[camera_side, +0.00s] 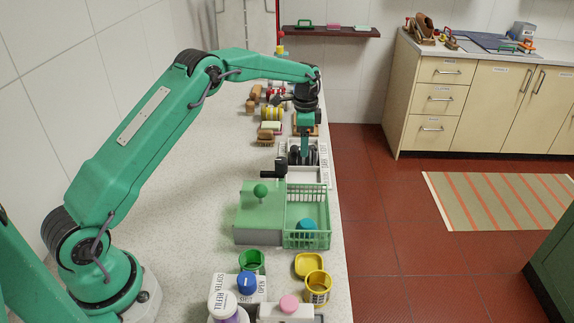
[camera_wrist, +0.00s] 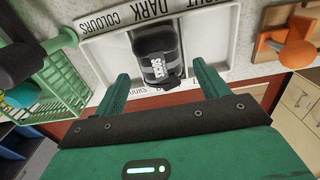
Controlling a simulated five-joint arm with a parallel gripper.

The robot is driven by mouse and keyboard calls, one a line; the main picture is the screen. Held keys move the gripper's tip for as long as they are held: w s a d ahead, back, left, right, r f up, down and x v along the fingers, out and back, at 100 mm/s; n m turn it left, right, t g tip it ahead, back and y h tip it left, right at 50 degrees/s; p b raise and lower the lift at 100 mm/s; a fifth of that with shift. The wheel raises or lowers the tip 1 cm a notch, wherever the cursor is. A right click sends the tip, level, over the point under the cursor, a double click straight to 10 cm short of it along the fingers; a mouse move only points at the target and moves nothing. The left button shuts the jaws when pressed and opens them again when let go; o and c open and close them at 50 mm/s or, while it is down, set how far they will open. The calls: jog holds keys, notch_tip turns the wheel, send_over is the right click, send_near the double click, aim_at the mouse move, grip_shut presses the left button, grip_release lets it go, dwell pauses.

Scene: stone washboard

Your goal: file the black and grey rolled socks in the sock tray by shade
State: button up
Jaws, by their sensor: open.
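A black rolled sock bundle (camera_wrist: 155,45) with a band reading "SOCKS" lies in the white sock tray (camera_wrist: 235,55) in the wrist view. A divider label reading "DARK" and "COLOURS" runs along the tray's upper left edge, and bare tray floor shows on both sides of the bundle. My gripper (camera_wrist: 160,69) is open, with its green fingers apart on either side of the bundle's near end. In the side view, my gripper (camera_side: 305,154) points down at the tray (camera_side: 308,176), among dark shapes partly hidden by it. I cannot pick out a grey bundle.
A green wire basket (camera_side: 307,220) and a green block with a knob (camera_side: 262,215) stand in front of the tray. Brushes and a yellow roll (camera_side: 272,113) lie behind it. A wooden item with an orange knob (camera_wrist: 297,52) is close by. The counter's right edge drops to red floor.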

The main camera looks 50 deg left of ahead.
jog(key=shift+r, duration=0.1)
notch_tip(320, 180, up, 8)
dwell(0.6)
jog(key=s+d+r+n+t, duration=0.1)
jog(key=s+d+r+n, duration=0.15)
jog(key=s+r, duration=0.6)
jog(key=s+d+r+n+t, duration=0.2)
jog(key=s+d+r, duration=0.1)
jog(key=s+r, duration=0.5)
jog(key=s+d+f+n+t, duration=0.1)
jog(key=s+f+n, duration=0.1)
jog(key=s, duration=0.9)
jog(key=s+d+f+n+t, duration=0.1)
jog(key=s+f, duration=0.3)
jog(key=s, duration=0.7)
jog(key=shift+d+n+t, duration=0.3)
jog(key=shift+n, duration=0.45)
